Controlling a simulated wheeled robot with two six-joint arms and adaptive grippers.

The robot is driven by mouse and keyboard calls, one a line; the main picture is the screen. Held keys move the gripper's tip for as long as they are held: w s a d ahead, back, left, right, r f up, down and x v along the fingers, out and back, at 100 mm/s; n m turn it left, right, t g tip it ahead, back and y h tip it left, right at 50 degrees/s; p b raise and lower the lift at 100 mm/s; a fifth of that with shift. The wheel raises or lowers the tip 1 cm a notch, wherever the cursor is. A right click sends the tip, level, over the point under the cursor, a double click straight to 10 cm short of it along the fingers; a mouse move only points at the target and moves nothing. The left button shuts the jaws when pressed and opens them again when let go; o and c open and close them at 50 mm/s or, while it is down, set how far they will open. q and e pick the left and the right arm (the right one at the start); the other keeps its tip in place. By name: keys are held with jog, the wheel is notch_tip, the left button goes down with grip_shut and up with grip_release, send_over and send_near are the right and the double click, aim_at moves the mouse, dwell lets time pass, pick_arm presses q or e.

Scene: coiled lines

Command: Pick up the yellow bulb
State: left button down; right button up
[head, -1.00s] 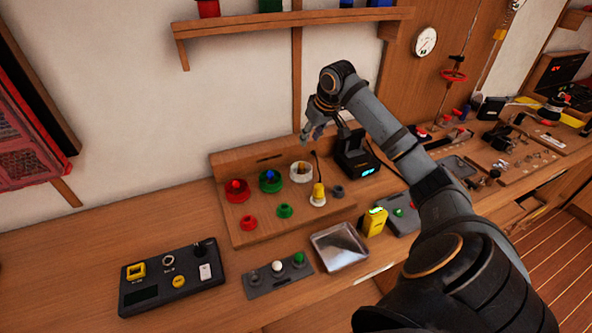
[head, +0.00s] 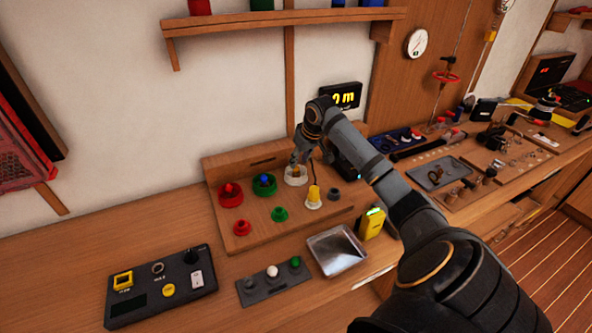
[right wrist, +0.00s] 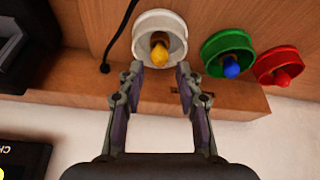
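The yellow bulb (right wrist: 159,50) sits in a round white holder (right wrist: 161,23) in the right wrist view. In the head view the white holder (head: 295,178) is on the wooden stand, and the bulb is largely hidden by my gripper. My right gripper (right wrist: 160,78) is open and empty, its two fingers apart and pointing at the bulb from just short of it. In the head view my right gripper (head: 300,157) is right above the white holder. My left gripper is not in view.
A green holder with a blue bulb (right wrist: 231,67) and a red holder with a red bulb (right wrist: 282,76) stand beside it. A yellow piece (head: 314,193) stands on a white base in front. A black cable (right wrist: 118,37) runs close by. A metal tray (head: 337,250) lies nearer.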

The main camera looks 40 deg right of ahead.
aim_at(296, 171)
jog(key=x, duration=0.4)
jog(key=shift+w+d+f+p, duration=0.1)
jog(key=shift+f+p, duration=0.2)
jog(key=shift+p, duration=0.05)
jog(key=shift+r, duration=0.1)
jog(key=c, duration=0.5)
jog(key=shift+c, duration=0.2)
